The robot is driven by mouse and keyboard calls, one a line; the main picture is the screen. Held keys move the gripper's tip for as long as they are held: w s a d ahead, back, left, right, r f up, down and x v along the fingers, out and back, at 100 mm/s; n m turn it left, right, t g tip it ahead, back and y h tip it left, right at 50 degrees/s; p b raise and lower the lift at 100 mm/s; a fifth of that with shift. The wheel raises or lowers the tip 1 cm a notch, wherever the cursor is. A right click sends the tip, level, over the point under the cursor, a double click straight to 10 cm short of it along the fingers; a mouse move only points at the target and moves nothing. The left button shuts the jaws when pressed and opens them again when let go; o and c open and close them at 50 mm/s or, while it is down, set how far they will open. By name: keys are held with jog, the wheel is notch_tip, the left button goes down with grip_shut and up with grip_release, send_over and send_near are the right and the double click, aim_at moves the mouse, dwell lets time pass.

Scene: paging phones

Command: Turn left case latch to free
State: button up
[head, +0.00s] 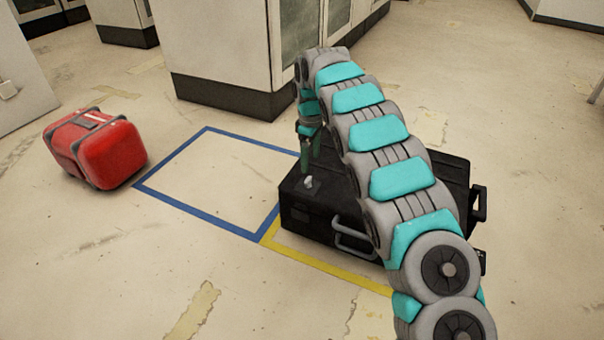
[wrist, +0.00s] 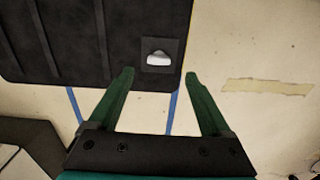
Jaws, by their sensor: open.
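A black case (head: 305,215) lies on the floor in the head view, partly hidden behind my arm. The left case latch (head: 308,182), a small pale knob, sits on top near its left corner. My gripper (head: 311,160) hangs just above and behind the latch, fingers pointing down. In the wrist view the latch (wrist: 159,58) is a white knob on a dark square plate, at the corner of the case (wrist: 75,40). My green fingers (wrist: 158,75) are open and empty, with the latch just beyond the gap between their tips, apart from both.
A red case (head: 110,152) stands on the floor at the left. A blue taped square (head: 170,204) is empty, and yellow tape (head: 320,265) runs along the black case's front. A cabinet (head: 225,60) stands behind. The case's grey handle (head: 350,240) sticks out in front.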

aim_at(308, 179)
jog(key=shift+w+a+f, duration=0.25)
jog(key=shift+a+f, duration=0.1)
notch_tip(308, 179, down, 7)
jog(key=shift+s+f+b, duration=0.1)
jog(key=shift+f+b, duration=0.1)
jog(key=shift+b, duration=0.4)
grip_shut()
